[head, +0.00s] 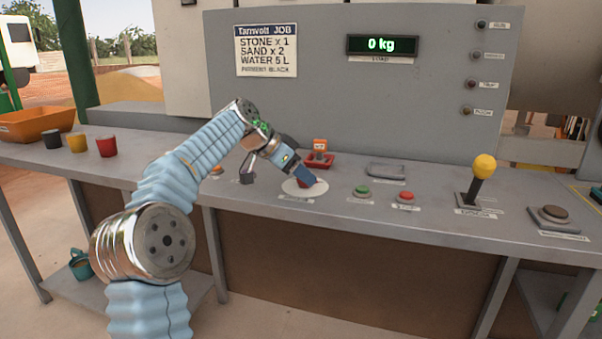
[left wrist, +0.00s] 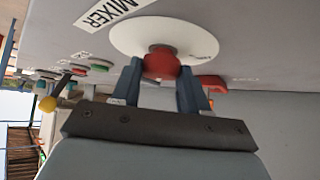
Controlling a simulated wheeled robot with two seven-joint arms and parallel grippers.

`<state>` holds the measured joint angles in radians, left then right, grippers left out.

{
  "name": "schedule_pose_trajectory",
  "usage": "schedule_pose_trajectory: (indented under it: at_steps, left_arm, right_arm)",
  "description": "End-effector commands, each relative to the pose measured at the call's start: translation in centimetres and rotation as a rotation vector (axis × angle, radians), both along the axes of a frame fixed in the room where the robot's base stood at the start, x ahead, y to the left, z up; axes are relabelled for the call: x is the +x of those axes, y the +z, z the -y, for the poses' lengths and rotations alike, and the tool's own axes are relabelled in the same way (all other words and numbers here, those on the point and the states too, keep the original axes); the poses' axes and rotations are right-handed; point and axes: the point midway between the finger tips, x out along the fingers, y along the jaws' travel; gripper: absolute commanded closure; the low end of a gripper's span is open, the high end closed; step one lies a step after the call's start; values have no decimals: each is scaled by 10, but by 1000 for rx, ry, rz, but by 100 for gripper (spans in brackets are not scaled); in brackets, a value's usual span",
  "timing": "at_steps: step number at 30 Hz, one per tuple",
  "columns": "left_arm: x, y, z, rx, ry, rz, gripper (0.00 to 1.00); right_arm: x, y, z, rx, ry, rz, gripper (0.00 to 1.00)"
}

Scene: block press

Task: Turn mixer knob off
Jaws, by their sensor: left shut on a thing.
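The red mixer knob (left wrist: 161,64) sits at the middle of a round white dial plate (left wrist: 126,38), next to a label reading MIXER (left wrist: 108,13) in the left wrist view. In the head view the white plate (head: 292,189) lies on the grey console top. My left gripper (head: 307,178) reaches down to it, and its fingers hide most of the knob there. In the left wrist view my left gripper (left wrist: 161,78) has one blue finger on each side of the knob, shut on it. The dial's small markings are too small to read. My right gripper is not in view.
Right of the plate are a green button (head: 362,190), a red button (head: 405,197) and a yellow-topped lever (head: 483,167). A red guarded switch (head: 319,155) stands close behind the gripper. The display (head: 382,45) reads 0 kg. Three cups, including a red one (head: 106,146), stand left.

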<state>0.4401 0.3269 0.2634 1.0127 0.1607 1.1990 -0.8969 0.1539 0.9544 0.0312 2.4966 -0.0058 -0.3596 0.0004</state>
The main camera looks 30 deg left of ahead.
Motion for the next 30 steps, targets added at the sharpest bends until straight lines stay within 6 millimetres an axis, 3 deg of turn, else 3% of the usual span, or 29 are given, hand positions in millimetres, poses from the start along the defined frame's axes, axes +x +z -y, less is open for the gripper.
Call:
schedule_pose_trajectory:
  at_steps: [11, 30]
  left_arm:
    - [-1, -1, 2, 1, 109, 2, 86]
    - [-1, 1, 10, 4, 677, 5, 86]
  right_arm:
    - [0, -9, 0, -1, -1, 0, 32]
    - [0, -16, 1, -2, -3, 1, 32]
